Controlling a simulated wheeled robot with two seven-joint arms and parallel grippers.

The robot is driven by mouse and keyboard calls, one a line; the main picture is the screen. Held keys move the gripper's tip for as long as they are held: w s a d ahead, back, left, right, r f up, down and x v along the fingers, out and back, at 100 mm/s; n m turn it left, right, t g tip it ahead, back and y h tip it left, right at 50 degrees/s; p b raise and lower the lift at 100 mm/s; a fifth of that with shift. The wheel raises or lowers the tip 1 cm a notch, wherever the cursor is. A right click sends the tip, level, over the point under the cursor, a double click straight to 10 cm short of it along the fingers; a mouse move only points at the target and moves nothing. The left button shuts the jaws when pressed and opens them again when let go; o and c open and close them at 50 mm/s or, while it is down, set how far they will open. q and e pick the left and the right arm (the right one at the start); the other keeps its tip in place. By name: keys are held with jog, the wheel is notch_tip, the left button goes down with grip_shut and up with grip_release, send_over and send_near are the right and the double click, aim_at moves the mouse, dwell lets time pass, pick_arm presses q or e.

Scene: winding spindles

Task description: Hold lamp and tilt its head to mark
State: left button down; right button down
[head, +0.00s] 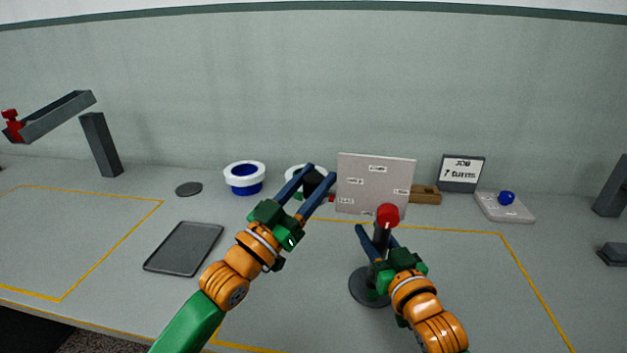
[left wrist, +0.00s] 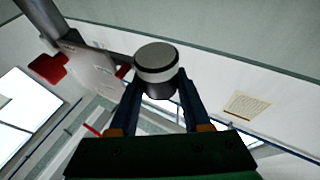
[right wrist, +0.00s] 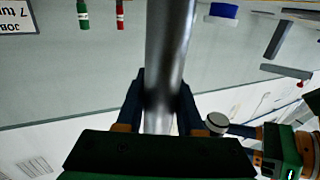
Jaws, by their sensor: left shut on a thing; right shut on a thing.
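The lamp has a round dark base (head: 368,287) on the bench and an upright post with a red joint (head: 387,215) on top. My right gripper (head: 376,240) is shut around the post; in the right wrist view the grey metal post (right wrist: 168,50) runs between its fingers. My left gripper (head: 320,175) is shut on the lamp head, a dark cylinder (head: 312,184) with a white band in the left wrist view (left wrist: 157,62). A pale board (head: 375,170) with several small labels stands by the joint. The labels are too small to read, and the board hides part of the head's arm.
A dark tray (head: 184,248) lies left of my left arm. A blue-and-white round container (head: 245,177) and a grey disc (head: 188,189) are behind it. A sign (head: 461,173), a wooden block (head: 426,194) and a pad with a blue ball (head: 507,198) stand back right.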

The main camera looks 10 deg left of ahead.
pick_arm(q)
jog(key=shift+d+r+m+g+h, duration=0.2)
jog(key=shift+r+m+g+h, duration=0.1)
jog(key=shift+r+m+g, duration=0.55)
jog(key=c, duration=0.6)
grip_release()
jog(key=v, duration=1.2)
jog(key=shift+s+d+f, duration=0.1)
jog(key=shift+f, duration=0.05)
